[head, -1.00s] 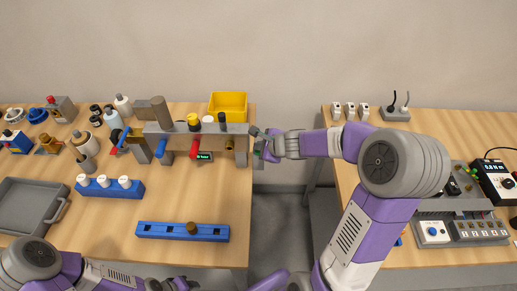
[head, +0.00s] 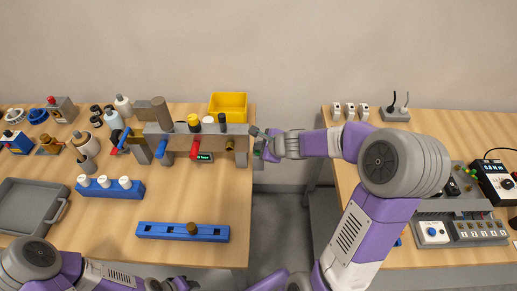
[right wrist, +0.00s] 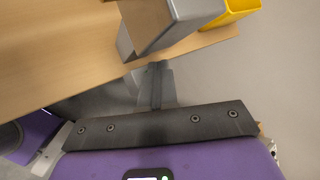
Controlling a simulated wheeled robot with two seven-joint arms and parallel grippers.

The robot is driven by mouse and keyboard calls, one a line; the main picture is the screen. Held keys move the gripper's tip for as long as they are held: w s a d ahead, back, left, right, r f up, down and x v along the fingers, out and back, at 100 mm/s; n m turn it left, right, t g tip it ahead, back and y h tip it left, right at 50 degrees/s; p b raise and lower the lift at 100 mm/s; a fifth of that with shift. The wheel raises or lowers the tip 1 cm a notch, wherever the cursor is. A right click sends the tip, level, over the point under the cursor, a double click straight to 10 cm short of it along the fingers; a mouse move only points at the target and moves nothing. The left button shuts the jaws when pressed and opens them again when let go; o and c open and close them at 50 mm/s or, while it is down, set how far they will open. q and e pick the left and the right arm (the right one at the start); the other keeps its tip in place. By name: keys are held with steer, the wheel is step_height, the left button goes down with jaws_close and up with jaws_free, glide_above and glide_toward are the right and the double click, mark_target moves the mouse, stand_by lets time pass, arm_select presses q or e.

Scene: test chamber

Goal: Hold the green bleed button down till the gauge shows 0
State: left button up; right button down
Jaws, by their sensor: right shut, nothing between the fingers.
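A grey manifold block (head: 222,134) stands at the right edge of the left table. A small dark display with green digits (head: 204,157) is on its front; the digits are too small for me to read surely. My right gripper (head: 262,145) is shut and empty at the block's right end. A small dark green spot shows by its fingertips; the green button itself is mostly hidden there, and I cannot tell whether it is pressed. In the right wrist view the shut fingers (right wrist: 157,85) point at the block's end (right wrist: 180,20). The left gripper's fingers are out of view.
Blue (head: 165,148) and red (head: 194,148) levers hang on the block's front. A yellow bin (head: 229,104) stands behind it. A blue rail (head: 165,231) lies in front. A gap separates this table from the right one, which carries instruments.

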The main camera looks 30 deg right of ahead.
steer(key=shift+r+p, duration=0.65)
steer(key=shift+r, duration=0.2)
step_height(320, 180, up, 5)
steer(key=p, duration=0.5)
